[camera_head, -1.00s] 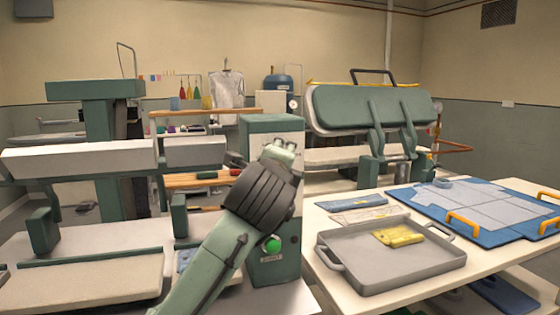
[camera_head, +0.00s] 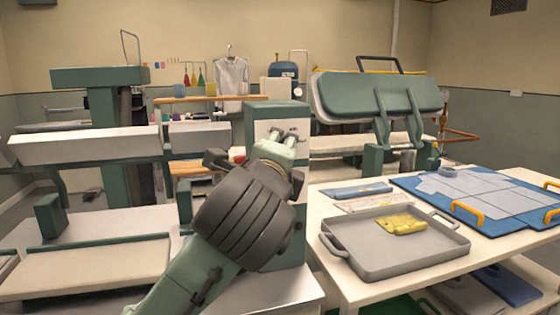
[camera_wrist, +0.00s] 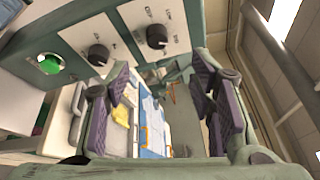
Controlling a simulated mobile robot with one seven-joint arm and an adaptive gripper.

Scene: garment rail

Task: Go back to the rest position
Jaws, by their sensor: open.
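My gripper (camera_wrist: 160,75) is open and empty in the wrist view, with one purple-padded finger at the left and one at the right. In the head view my arm rises from the bottom centre, and its dark wrist covers part of the green-and-white control box (camera_head: 277,112). In the wrist view the box's panel shows two black knobs (camera_wrist: 157,37) and a green button (camera_wrist: 49,64), apart from the fingers.
A table at the right holds a grey tray (camera_head: 335,243) with a yellow cloth (camera_head: 401,225), and a blue board (camera_head: 500,235) with orange handles. Pressing machines stand at the left (camera_head: 95,145) and behind the table (camera_head: 375,105). A garment (camera_head: 231,82) hangs at the back.

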